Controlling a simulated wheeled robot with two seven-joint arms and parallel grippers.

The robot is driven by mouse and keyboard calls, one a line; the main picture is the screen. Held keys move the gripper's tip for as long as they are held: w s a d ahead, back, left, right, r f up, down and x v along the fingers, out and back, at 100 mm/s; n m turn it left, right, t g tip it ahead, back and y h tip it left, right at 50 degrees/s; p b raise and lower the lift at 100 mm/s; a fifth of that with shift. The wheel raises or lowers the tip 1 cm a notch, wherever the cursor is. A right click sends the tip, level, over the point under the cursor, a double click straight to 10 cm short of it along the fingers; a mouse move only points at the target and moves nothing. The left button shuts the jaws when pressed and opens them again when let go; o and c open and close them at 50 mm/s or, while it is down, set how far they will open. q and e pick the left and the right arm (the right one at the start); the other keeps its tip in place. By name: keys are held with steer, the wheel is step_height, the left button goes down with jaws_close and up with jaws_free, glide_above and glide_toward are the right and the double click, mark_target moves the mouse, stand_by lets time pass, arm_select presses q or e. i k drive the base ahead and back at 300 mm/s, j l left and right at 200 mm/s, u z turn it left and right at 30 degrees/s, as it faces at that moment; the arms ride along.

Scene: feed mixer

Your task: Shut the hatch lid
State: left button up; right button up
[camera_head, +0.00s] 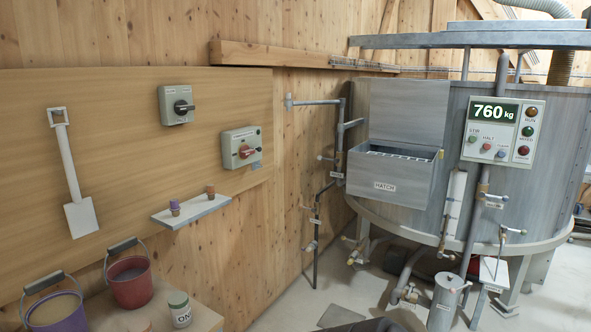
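The hatch is a grey metal box (388,184) labelled "HATCH" on the front of the large mixer drum. Its lid (408,110) is a flat grey panel that stands upright at the back of the box, so the hatch is open. A row of light bars or teeth (398,153) shows across the opening. The inside below them is mostly hidden. Neither of my grippers is in view.
A control panel (501,130) reading "760 kg" is right of the hatch. Pipes and valves (316,220) stand left of it. A wooden wall holds switches and a white shovel (74,190). Buckets (130,282) stand at lower left. The space before the hatch looks clear.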

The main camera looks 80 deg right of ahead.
mark_target(411, 112)
steer(key=l+z, duration=0.1)
steer(key=z, duration=0.3)
steer(key=l+z, duration=0.1)
steer(key=z, duration=0.3)
steer(key=l+z, duration=0.1)
steer(key=z, duration=0.3)
steer(key=l+z, duration=0.15)
steer(key=z, duration=0.25)
steer(key=i+l+z, duration=0.2)
steer(key=l, duration=0.25)
steer(key=l+z, duration=0.2)
steer(key=l, duration=0.25)
steer(key=i+l+z, duration=0.2)
steer(key=l, duration=0.2)
steer(key=i+l+z, duration=0.15)
steer(key=l, duration=0.25)
steer(key=i+l+z, duration=0.2)
steer(key=l, duration=0.15)
steer(key=i+l, duration=0.05)
